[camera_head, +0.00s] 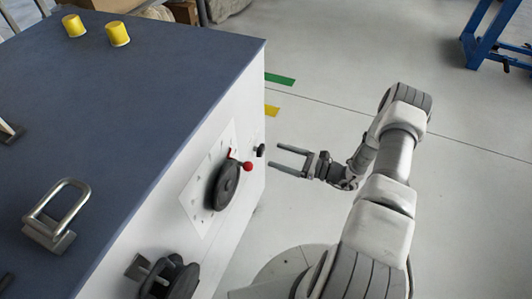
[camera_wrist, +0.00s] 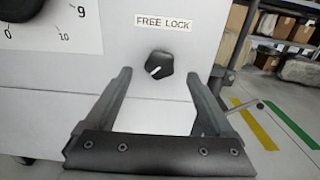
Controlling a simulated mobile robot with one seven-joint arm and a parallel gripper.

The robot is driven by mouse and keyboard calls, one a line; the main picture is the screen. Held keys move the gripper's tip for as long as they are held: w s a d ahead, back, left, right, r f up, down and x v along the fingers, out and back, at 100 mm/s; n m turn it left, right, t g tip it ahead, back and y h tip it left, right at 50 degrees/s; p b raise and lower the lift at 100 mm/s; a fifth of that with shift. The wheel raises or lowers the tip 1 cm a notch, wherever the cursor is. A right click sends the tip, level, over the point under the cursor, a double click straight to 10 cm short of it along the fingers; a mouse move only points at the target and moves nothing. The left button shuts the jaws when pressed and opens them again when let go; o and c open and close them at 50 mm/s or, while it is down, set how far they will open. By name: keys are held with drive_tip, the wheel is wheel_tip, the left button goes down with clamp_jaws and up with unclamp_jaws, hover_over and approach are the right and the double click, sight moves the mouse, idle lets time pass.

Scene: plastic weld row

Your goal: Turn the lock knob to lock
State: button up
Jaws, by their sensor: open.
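The lock knob (camera_wrist: 160,65) is small, black and lobed, on the machine's light front panel. A white mark shows on its lower left part. The label "FREE LOCK" (camera_wrist: 164,23) sits just above it. In the head view the knob (camera_head: 260,150) sticks out near the panel's far end. My gripper (camera_head: 277,158) is open and empty in front of the panel, a short gap from the knob. In the wrist view my gripper's fingers (camera_wrist: 161,78) spread to both sides, with the knob between their tips.
A large black handwheel with a red ball (camera_head: 248,166) sits beside the knob on a numbered plate (camera_head: 190,192). Yellow caps (camera_head: 118,34) and a metal handle (camera_head: 43,229) are on the blue machine top (camera_head: 140,110).

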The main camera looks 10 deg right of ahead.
sight(263, 151)
drive_tip(key=shift+b+x, duration=0.4)
drive_tip(key=shift+x, duration=2.3)
drive_tip(key=c, duration=1.4)
